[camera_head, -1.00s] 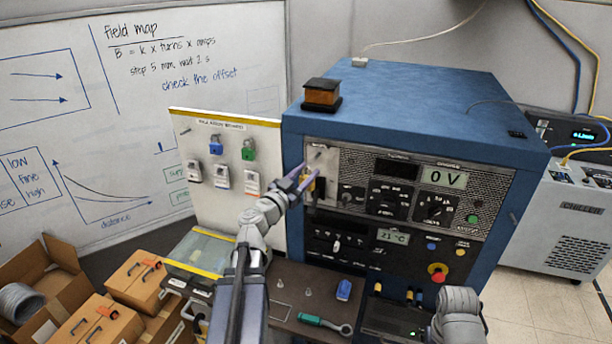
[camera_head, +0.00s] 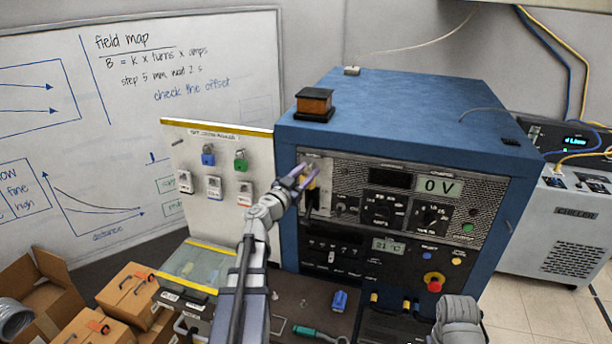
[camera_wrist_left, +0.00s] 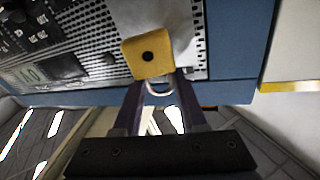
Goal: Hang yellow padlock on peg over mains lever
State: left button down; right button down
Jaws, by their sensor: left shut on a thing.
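The yellow padlock (camera_wrist_left: 148,58) is in front of the panel, with its pale shackle (camera_wrist_left: 157,88) between my fingers in the left wrist view. My left gripper (camera_wrist_left: 158,84) is shut on it. In the head view my left gripper (camera_head: 306,174) and the padlock (camera_head: 312,181) are at the upper left of the cabinet front, just above the black mains lever (camera_head: 312,203). The peg over the lever is mostly hidden by the fingers and padlock, and I cannot tell whether the padlock touches it. My right gripper is not in view.
The blue cabinet (camera_head: 400,105) carries meters and knobs right of the lever. A white lock board (camera_head: 225,215) with blue, green and white padlocks stands close to the left. A blue item (camera_head: 339,301) and a green-handled tool (camera_head: 305,331) lie on the bench below.

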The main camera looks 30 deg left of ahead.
pick_arm(q)
jog(key=shift+w+a+f, duration=0.1)
jog(key=shift+w+a, duration=0.1)
jog(key=shift+w, duration=0.6)
jog(key=shift+w+a+f, duration=0.1)
jog(key=shift+w+a, duration=0.1)
jog(key=shift+w, duration=0.55)
jog(key=shift+s+a+f+b, duration=0.1)
jog(key=shift+s+b, duration=0.05)
jog(key=shift+b, duration=0.2)
jog(key=shift+d, duration=0.3)
jog(key=shift+a, duration=0.15)
jog(key=shift+c, duration=2.3)
grip_release()
jog(key=shift+o, duration=0.4)
jog(key=shift+a, duration=0.1)
